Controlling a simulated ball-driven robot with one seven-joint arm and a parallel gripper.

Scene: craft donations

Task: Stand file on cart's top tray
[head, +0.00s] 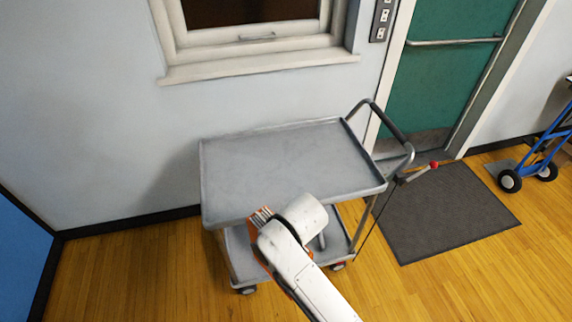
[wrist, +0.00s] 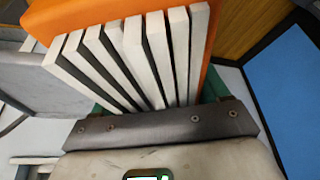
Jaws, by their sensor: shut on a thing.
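The file (head: 259,216) is an orange case with several white, upright sections showing at one end. In the head view it is partly hidden behind my white wrist and overlaps the near edge of the cart's top tray (head: 275,160). The top tray is flat, grey, low-rimmed and empty. In the wrist view the file (wrist: 228,20) fills the upper middle, its white sections close against my gripper (wrist: 160,105). My gripper is shut on the file; its fingertips are mostly hidden. I cannot tell whether the file touches the tray.
The cart's lower shelf (head: 240,252) sits beneath, on casters. A push handle (head: 385,125) rises at the cart's right end. A window sill (head: 260,66) is behind. A dark mat (head: 440,210) and a blue hand truck (head: 545,150) are to the right, a blue panel (head: 22,260) left.

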